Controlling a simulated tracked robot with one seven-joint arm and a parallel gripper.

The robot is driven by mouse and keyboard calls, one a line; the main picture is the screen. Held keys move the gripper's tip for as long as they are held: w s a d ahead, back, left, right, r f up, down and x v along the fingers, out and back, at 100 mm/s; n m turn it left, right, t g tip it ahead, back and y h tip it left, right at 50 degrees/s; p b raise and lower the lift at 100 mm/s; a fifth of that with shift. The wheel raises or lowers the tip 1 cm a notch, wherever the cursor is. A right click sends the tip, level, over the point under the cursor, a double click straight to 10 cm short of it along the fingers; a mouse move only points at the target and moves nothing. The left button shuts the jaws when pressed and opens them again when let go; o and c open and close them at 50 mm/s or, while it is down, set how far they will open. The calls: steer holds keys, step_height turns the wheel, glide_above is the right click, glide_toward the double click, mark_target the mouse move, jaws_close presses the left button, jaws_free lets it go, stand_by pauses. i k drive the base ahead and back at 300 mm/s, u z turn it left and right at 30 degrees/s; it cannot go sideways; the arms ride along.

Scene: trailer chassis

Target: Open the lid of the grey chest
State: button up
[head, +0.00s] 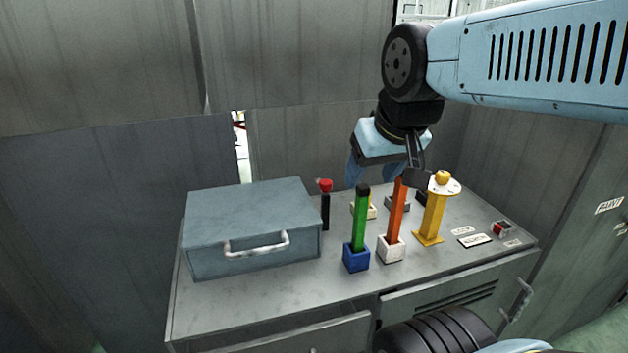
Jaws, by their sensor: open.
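The grey chest (215,232) sits at the left of the metal bench. Its lid (250,208) is shut, and a pale curved handle (256,245) is on its front face. My gripper (372,172) is open, well to the right of the chest and above the back of the bench. It is apart from the chest. Its fingers are partly hidden behind the green and orange sticks, so I cannot tell whether anything lies between them.
A green stick (361,215) stands in a blue block and an orange stick (397,212) in a white block. A red-topped black post (325,200) is beside the chest. A yellow stand (433,215) holds a yellow ball. The bench front (270,308) is clear.

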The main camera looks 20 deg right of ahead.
mark_target(222, 215)
steer(key=z, duration=0.05)
steer(key=k, duration=1.5)
steer(key=z, duration=0.55)
steer(key=i, duration=0.65)
steer(key=u, duration=0.15)
